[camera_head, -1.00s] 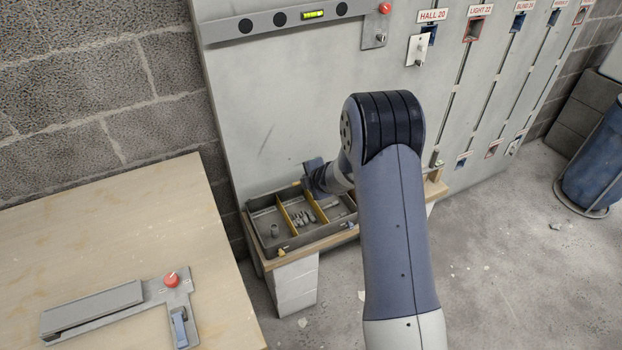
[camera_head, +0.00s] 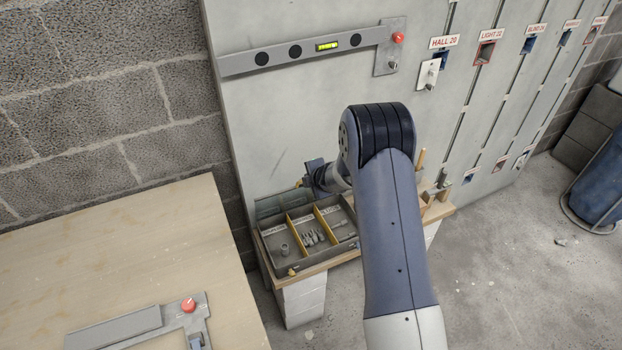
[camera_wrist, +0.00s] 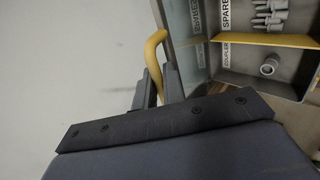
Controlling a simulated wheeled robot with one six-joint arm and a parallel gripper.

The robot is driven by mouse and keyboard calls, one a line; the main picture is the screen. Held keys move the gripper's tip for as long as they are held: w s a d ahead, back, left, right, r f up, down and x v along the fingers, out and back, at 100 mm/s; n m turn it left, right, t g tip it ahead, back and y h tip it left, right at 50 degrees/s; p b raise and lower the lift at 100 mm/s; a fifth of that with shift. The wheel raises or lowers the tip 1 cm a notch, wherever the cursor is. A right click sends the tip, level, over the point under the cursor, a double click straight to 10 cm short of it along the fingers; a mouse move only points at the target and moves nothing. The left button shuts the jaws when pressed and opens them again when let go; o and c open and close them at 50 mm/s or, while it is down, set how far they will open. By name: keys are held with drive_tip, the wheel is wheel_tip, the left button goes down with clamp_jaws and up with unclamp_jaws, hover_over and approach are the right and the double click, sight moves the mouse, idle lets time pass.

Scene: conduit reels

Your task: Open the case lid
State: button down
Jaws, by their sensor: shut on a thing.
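The grey case (camera_head: 292,271) sits open on a wooden shelf at the foot of the panel. Its inside has yellow dividers and small metal parts. The case lid (camera_head: 270,206) shows as a grey strip raised along the back edge, partly hidden by my arm. In the wrist view, a yellow bent handle (camera_wrist: 153,48) runs down between the fingers of my gripper (camera_wrist: 160,88), which is shut on it. My gripper also shows in the head view (camera_head: 314,174), above the back of the case. The wrist view shows the labelled compartments, including "SPARE", at upper right.
A wooden bench (camera_head: 130,260) at left holds a metal bracket with a red knob (camera_head: 188,305). A level (camera_head: 300,52) is mounted on the grey panel (camera_head: 270,110) above the case, left of labelled slots. The floor at right is mostly clear.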

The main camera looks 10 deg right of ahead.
drive_tip(key=shift+f, duration=0.15)
drive_tip(key=c, duration=1.7)
unclamp_jaws()
drive_tip(key=shift+s, duration=0.1)
drive_tip(key=shift+c, duration=0.2)
drive_tip(key=shift+o, duration=0.5)
drive_tip(key=shift+s+f, duration=0.1)
drive_tip(key=v, duration=1.1)
drive_tip(key=shift+w+r, duration=0.25)
drive_tip(key=shift+r, duration=0.05)
drive_tip(key=shift+c, duration=0.3)
